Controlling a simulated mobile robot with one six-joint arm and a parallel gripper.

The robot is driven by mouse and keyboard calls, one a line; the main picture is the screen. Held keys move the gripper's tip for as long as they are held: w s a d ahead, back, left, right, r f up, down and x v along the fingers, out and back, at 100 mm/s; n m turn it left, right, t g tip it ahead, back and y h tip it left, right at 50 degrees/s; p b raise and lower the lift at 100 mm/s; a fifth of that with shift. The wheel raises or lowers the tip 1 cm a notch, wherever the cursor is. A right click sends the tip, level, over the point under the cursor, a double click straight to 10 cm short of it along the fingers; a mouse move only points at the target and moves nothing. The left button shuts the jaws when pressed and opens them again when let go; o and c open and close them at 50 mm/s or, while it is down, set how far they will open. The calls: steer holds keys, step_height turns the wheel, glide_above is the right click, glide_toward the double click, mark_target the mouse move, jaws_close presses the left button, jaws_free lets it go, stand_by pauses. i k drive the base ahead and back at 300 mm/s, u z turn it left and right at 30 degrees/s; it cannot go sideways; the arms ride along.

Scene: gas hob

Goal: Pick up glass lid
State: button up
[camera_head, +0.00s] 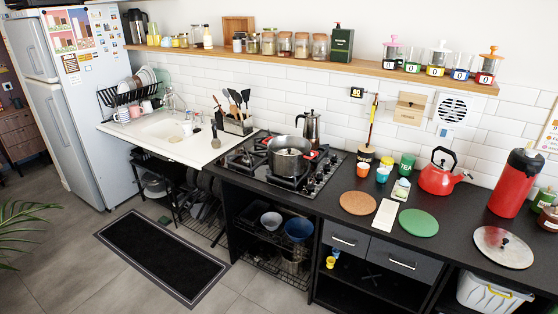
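The glass lid (503,247) lies on the dark counter (456,222) at the far right, near the front edge. It is round and pale with a small knob near its middle. Nothing visibly covers it. A steel pot (290,158) stands on the gas hob (264,163), well to the left of the lid. I cannot tell clearly whether anything covers the pot. My gripper is not in this view.
A red canister (515,184) and red kettle (440,172) stand behind the lid. A green round mat (418,222), white board (386,215) and cork mat (358,203) lie left of it. A white bin (490,296) sits below. Floor in front is partly clear.

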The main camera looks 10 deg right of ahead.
mark_target(500, 245)
steer(key=z, duration=0.1)
steer(key=i, duration=0.95)
steer(key=u, duration=0.15)
steer(key=k, duration=0.95)
steer(key=z, duration=0.15)
steer(key=i, duration=0.65)
